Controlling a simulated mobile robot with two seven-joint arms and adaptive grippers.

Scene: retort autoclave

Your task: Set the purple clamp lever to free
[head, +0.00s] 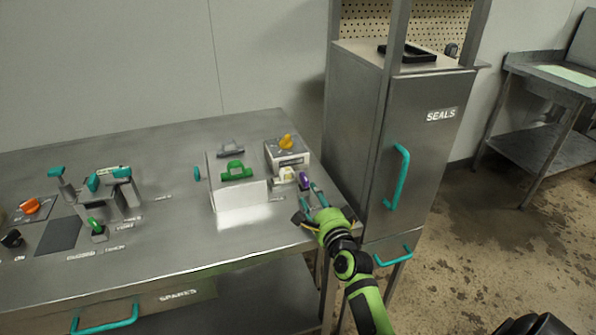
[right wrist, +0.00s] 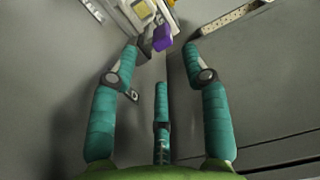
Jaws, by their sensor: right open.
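The purple clamp lever (head: 304,180) is on the front right of a small light box (head: 287,158) at the right end of the steel table. In the right wrist view the purple lever (right wrist: 163,37) shows at the top middle, just beyond the fingertips. My right gripper (head: 309,198) is in front of the lever. Its teal fingers (right wrist: 162,50) are spread open and empty, with the lever roughly between the tips and apart from them. The lever's pivot and any marks by it are too small to read. My left gripper is not in view.
A white box with a green handle (head: 236,171) stands left of the lever. A tall steel cabinet marked SEALS (head: 420,150) stands close on the right. Teal fixtures (head: 100,185) and an orange knob (head: 30,206) are at the table's left.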

